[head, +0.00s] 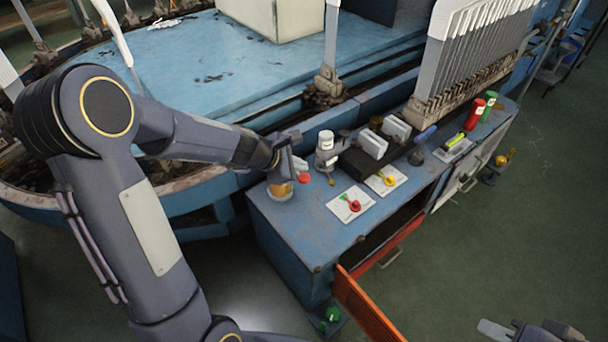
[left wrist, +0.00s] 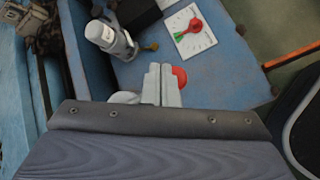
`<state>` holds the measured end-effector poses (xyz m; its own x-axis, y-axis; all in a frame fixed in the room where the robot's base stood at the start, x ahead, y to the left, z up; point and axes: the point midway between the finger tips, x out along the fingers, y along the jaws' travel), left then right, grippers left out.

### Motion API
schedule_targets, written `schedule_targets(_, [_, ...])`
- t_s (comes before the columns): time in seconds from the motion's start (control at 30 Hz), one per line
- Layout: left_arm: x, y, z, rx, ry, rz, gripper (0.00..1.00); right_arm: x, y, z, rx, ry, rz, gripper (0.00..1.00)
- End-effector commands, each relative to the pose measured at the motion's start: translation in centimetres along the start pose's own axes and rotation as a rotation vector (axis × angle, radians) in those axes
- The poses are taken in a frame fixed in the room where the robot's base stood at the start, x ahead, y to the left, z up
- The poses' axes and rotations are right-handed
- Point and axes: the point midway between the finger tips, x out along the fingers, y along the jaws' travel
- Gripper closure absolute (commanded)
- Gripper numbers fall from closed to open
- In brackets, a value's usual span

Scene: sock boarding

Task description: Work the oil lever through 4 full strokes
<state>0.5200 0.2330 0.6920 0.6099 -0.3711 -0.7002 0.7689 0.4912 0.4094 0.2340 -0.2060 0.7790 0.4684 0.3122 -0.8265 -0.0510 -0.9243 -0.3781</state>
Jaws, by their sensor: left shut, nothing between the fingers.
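A grey oiler with a white cylindrical top (head: 325,146) stands on the blue bench; it also shows in the left wrist view (left wrist: 104,35). A short arm with a brass-coloured tip (left wrist: 148,47) sticks out from its base, and I take this to be the oil lever. My left gripper (head: 290,165) is at the bench's left end, beside the oiler and apart from it. In the left wrist view its fingers (left wrist: 161,80) are shut together and empty. A red round part (left wrist: 180,77) shows right behind the fingers. My right gripper (head: 522,330) is at the lower right, partly cut off, far from the bench.
Two white dial plates with a red pointer (head: 352,203) and a yellow pointer (head: 386,180) lie right of the oiler. An amber-filled round dish (head: 281,190) is under the left gripper. Red and green bottles stand farther right. An orange door (head: 365,308) hangs open below the bench.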

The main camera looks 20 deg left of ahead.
Motion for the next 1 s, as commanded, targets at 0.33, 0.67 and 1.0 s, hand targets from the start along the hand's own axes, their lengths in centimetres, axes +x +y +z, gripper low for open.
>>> schedule_targets(0.33, [0.49, -0.34, -0.36, 0.000, 0.000, 0.000, 1.00, 0.59, 0.27, 0.30, 0.000, 0.000, 0.000, 0.72])
schedule_targets(0.67, [0.58, -0.43, -0.40, 0.000, 0.000, 0.000, 1.00, 0.71, 0.32, 0.36, 0.000, 0.000, 0.000, 0.72])
schedule_targets(1.0, [0.76, -0.55, -0.55, 0.000, 0.000, 0.000, 1.00, 0.93, 0.42, 0.47, 0.000, 0.000, 0.000, 0.72])
